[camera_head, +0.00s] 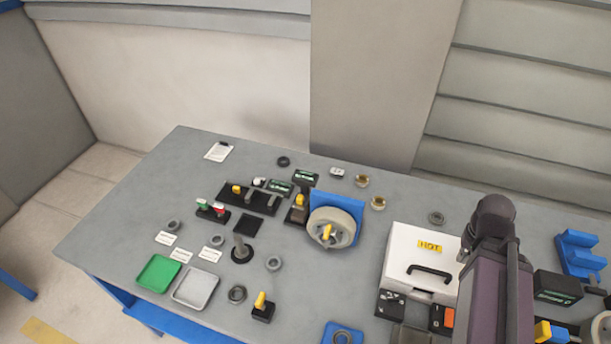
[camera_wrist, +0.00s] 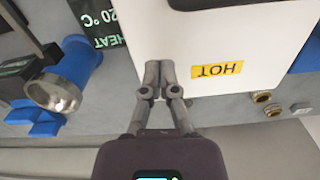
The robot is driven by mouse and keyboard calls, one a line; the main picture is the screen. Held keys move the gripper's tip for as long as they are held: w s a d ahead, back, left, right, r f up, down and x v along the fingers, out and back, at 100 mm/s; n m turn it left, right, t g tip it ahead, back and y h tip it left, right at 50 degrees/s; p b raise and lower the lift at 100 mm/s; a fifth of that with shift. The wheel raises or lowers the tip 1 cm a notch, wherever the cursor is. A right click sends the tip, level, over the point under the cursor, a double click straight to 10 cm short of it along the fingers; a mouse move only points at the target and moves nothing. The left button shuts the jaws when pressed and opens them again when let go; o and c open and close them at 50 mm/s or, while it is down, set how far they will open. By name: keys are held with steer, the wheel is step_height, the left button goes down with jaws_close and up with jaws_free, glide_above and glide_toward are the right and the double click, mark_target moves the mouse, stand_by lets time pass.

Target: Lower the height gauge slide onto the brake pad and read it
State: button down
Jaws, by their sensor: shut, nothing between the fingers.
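My gripper (camera_wrist: 160,68) is shut and empty in the wrist view, its fingertips over the edge of a white box marked HOT. In the head view my arm covers the right side and my gripper cannot be made out. A black block with a yellow knob (camera_head: 298,209) stands left of a grey wheel, with a small green-lit display (camera_head: 305,177) behind it; I cannot tell whether this is the height gauge. A dark post on a round base (camera_head: 241,250) stands at the left-centre. A flat dark square (camera_head: 248,225) lies behind it; I cannot tell whether it is the brake pad.
The white HOT box (camera_head: 408,258) has a black handle and stands beside my arm. A grey wheel on a blue stand (camera_head: 350,207) is at the centre. A green tray (camera_head: 158,273) and a grey tray (camera_head: 195,289) lie at the front left. Several rings lie scattered about.

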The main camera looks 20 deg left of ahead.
steer(key=c, duration=1.4)
jaws_free()
steer(key=c, duration=0.7)
jaws_free()
steer(key=shift+w+a, duration=0.1)
steer(key=shift+o, duration=0.9)
steer(key=shift+w+a+r, duration=0.15)
steer(key=shift+w+a, duration=0.05)
steer(key=shift+a, duration=0.1)
steer(key=w+a, duration=0.1)
steer(key=a, duration=0.2)
steer(key=w+a+r+p, duration=0.1)
steer(key=w+a, duration=0.1)
steer(key=w+a+r+p, duration=0.1)
steer(key=a, duration=0.2)
steer(key=shift+w+a, duration=0.15)
steer(key=shift+a, duration=0.15)
steer(key=a+r+p, duration=0.3)
steer(key=a, duration=1.6)
steer(key=a+r+n+p, duration=0.1)
steer(key=a+r+p, duration=0.2)
steer(key=a, duration=1.7)
steer(key=shift+s+r+p, duration=0.3)
steer(key=shift+p, duration=0.2)
steer(key=shift+f, duration=0.15)
